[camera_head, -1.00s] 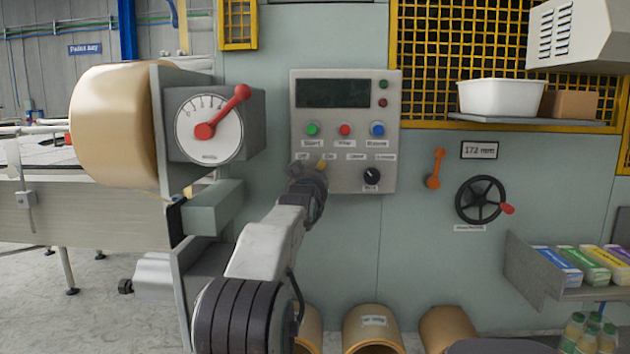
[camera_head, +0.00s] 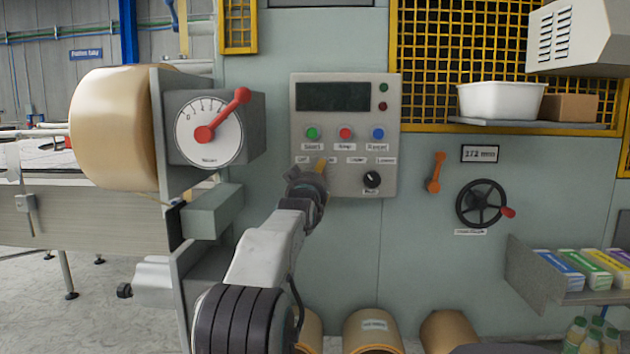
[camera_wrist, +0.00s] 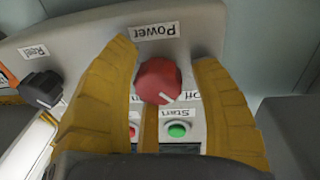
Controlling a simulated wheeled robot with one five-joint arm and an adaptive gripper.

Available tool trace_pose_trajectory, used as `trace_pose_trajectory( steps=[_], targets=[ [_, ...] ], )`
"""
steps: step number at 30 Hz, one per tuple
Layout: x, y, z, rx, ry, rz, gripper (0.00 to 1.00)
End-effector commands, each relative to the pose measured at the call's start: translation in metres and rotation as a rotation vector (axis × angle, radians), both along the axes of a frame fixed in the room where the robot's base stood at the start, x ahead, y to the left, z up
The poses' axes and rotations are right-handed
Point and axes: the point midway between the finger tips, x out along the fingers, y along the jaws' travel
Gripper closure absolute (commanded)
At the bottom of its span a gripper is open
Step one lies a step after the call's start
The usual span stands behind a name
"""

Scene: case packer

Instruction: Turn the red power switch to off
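The red power switch (camera_wrist: 158,80) is a round knob with a white mark, under a "Power" label that shows upside down in the wrist view. The mark points to the lower right there, towards the "Off" label (camera_wrist: 190,97). My gripper (camera_wrist: 166,58) is open, its yellow fingers on either side of the knob, with a clear gap on the right and a very narrow one on the left. In the head view my gripper (camera_head: 318,172) is at the lower left of the grey control panel (camera_head: 347,84) and hides the switch.
A green start button (camera_wrist: 177,130) and a black selector knob (camera_wrist: 41,89) are close to the fingers. The head view shows a dial with a red lever (camera_head: 228,112) at left, and an orange lever (camera_head: 436,172) and a handwheel (camera_head: 481,203) at right.

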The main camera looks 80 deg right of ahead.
Motion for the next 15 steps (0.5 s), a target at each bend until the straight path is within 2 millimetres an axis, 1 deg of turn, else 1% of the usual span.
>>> trace_pose_trajectory(
  steps=[2, 10, 15],
  targets=[
    [-0.0001, 0.0001, -0.0001, 0.001, 0.000, 0.000, 0.36],
    [-0.0002, 0.0007, -0.0001, 0.001, 0.000, 0.000, 0.36],
    [-0.0001, 0.0066, -0.0002, 0.002, 0.000, 0.000, 0.36]
  ],
)
